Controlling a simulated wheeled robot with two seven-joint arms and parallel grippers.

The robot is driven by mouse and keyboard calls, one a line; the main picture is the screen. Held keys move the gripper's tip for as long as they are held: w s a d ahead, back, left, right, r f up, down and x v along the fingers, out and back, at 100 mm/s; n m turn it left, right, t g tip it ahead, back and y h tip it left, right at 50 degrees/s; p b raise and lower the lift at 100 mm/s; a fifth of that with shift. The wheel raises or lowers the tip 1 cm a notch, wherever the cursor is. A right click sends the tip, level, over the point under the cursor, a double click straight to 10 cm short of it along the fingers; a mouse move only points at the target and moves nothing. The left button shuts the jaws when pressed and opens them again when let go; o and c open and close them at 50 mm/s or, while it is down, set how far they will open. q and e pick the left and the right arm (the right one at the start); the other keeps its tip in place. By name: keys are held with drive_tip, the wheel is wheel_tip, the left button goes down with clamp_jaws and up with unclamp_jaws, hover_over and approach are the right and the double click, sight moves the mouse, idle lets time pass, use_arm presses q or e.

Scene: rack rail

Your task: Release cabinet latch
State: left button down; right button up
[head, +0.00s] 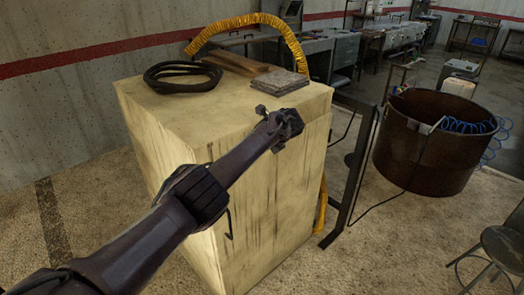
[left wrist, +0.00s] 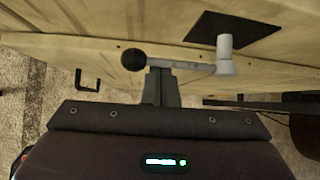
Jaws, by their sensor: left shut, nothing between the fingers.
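The pale yellow, stained cabinet (head: 215,215) fills the middle of the head view. In the left wrist view its latch is a grey lever (left wrist: 190,66) with a black ball knob (left wrist: 133,59) at one end and a pale round post (left wrist: 225,48) at the other, next to a dark plate (left wrist: 207,27). My left gripper (head: 284,124) is at the cabinet's upper front edge. Its fingers (left wrist: 161,75) are shut and empty, meeting the lever in the picture close to the knob; I cannot tell if they touch. The latch is not clear in the head view. My right gripper is out of view.
A black cable coil (head: 183,76), flat grey slabs (head: 273,83) and a yellow corrugated hose (head: 245,20) lie on or behind the cabinet top. A dark metal frame (head: 357,170) stands close on its right, then a rusty drum (head: 425,155). A stool (head: 500,245) is at lower right.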

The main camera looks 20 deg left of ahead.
use_arm(q)
drive_tip(key=shift+r, duration=0.2)
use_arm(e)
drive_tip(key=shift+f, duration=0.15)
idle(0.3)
